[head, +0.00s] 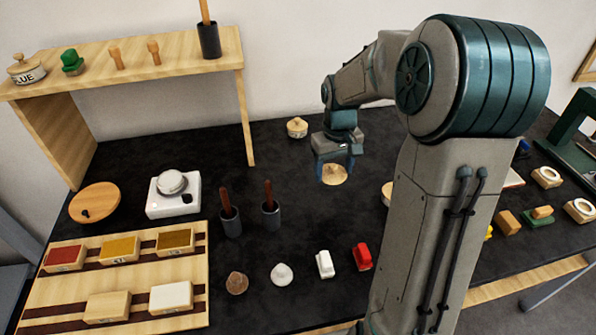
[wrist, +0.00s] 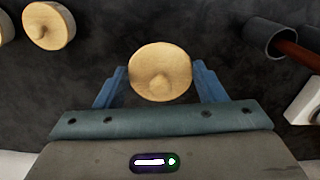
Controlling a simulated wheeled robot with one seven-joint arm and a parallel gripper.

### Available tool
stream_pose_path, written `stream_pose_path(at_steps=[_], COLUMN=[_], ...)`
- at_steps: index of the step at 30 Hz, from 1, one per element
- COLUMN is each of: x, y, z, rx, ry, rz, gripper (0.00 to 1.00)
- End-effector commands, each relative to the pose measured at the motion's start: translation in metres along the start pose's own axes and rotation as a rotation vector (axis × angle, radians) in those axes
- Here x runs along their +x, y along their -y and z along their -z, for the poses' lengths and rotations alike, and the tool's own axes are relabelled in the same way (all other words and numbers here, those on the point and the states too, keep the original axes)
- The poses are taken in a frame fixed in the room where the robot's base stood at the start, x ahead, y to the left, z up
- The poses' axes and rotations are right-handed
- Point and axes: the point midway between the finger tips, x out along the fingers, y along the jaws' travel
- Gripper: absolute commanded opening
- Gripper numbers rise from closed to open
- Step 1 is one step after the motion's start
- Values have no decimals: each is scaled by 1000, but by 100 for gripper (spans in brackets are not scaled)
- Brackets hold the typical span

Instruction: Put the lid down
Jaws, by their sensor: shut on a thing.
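A small knobbed wooden pot (head: 297,129) stands behind the lid. A round wooden piece (head: 387,193) is partly hidden by my arm. Two dark cups with handles (head: 271,214) stand to the left. White (head: 325,264) and red (head: 362,257) pieces lie in front. A wooden shelf (head: 180,80) stands back left.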

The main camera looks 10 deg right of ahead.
Motion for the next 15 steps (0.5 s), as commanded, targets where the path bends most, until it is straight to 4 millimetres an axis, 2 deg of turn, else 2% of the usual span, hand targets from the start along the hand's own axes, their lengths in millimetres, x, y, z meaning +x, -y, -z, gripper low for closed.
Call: stream_pose_path(at_steps=[15], x=[52], y=[36], z=[82], rx=[-7], ry=[1], rz=[3], gripper=[42])
